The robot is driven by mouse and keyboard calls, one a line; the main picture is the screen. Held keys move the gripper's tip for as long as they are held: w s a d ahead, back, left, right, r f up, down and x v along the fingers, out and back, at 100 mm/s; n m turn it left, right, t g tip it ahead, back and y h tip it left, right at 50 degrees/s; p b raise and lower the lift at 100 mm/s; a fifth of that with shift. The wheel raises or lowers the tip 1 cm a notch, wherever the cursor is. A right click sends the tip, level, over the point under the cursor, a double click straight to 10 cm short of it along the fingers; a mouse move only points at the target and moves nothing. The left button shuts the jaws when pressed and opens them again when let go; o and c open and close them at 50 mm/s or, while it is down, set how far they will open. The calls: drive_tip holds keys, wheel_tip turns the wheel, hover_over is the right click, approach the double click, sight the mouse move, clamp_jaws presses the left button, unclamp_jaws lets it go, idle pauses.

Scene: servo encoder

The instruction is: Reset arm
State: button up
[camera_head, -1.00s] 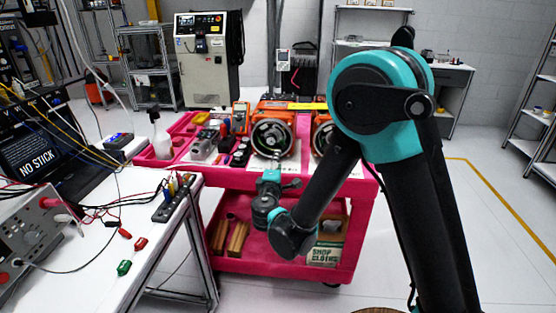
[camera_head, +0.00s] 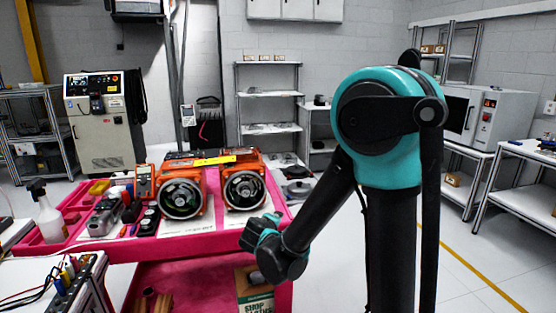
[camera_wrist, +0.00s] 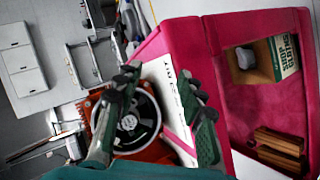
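My arm runs down the right side of the head view, bent at the elbow. My gripper (camera_head: 258,232) is small there and partly hidden by my own wrist, in front of the right part of the pink cart (camera_head: 215,243). In the wrist view my gripper (camera_wrist: 160,85) shows two dark green fingers spread apart with nothing held between them. Beyond the fingers is an orange servo unit (camera_wrist: 98,107) with a round dark face, and the cart (camera_wrist: 195,50) shows tilted. I cannot tell the exact distance from the fingers to the cart.
Two orange servo units (camera_head: 182,196) (camera_head: 244,188) stand on the cart top among tools and a spray bottle (camera_head: 48,215). A shop-cloths box (camera_head: 254,290) is on the lower shelf. A bench (camera_head: 90,290) with leads is at lower left. The floor (camera_head: 480,260) at right is clear.

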drive_tip(key=s+d+f+m+g, duration=0.2)
drive_tip(key=s+d+m+g, duration=0.15)
drive_tip(key=d, duration=0.65)
drive_tip(key=s+d+f+m+g+y, duration=0.1)
drive_tip(key=s+d+f+m+g, duration=0.1)
drive_tip(key=s, duration=0.7)
drive_tip(key=s+d+f+m+g+y, duration=0.1)
drive_tip(key=s+d+f+m+g, duration=0.1)
drive_tip(key=s+d+f+m, duration=0.2)
drive_tip(key=s+d+m, duration=0.2)
drive_tip(key=s+d, duration=0.2)
drive_tip(key=s, duration=0.1)
drive_tip(key=shift+s+d+f+g+y, duration=0.15)
drive_tip(key=shift+s+f+g+y, duration=0.1)
drive_tip(key=shift+f+g+y, duration=0.1)
drive_tip(key=shift+o, duration=0.5)
drive_tip(key=shift+m, duration=0.25)
